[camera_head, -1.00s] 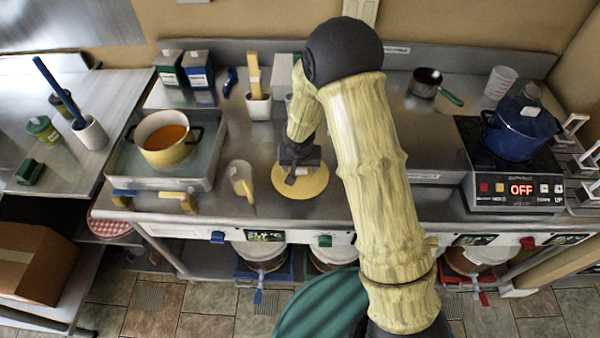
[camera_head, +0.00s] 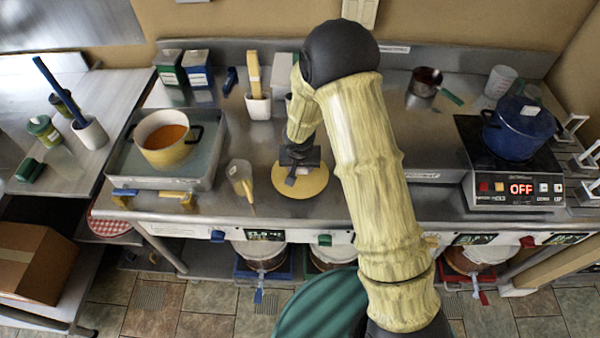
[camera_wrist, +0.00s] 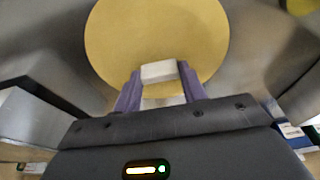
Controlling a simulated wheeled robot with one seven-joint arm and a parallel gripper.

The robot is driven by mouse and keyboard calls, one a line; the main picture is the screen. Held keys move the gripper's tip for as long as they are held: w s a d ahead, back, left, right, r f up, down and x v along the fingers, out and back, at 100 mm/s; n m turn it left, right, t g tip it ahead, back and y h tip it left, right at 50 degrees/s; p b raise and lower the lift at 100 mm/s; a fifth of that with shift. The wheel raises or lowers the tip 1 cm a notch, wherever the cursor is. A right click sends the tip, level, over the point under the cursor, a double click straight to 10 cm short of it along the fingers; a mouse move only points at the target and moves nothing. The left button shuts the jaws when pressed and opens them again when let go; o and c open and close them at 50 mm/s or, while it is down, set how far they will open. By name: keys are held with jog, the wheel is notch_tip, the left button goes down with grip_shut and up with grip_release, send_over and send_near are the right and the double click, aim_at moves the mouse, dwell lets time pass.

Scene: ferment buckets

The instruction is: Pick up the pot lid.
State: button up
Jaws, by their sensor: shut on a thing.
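The pot lid (camera_head: 312,184) is a round yellow disc with a pale block-shaped knob, over the middle of the steel counter. In the wrist view the lid (camera_wrist: 155,30) fills the upper middle, and its white knob (camera_wrist: 159,71) sits between the two purple fingers. My gripper (camera_head: 300,171) is above the lid and shut on its knob; the fingers also show in the wrist view (camera_wrist: 160,85). I cannot tell for certain whether the lid still touches the counter. The yellow pot (camera_head: 166,150) stands uncovered on the left with orange contents.
The pot stands in a metal tray (camera_head: 208,165). A clear jug (camera_head: 240,176) is close left of the lid, and a white holder (camera_head: 258,106) is behind. A blue pot (camera_head: 520,130) sits on the cooker at right. Counter between lid and cooker is partly hidden by my arm.

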aim_at(301, 169)
jog(key=shift+r, duration=0.1)
notch_tip(301, 169, up, 10)
dwell(0.5)
jog(key=shift+d, duration=0.1)
dwell(0.4)
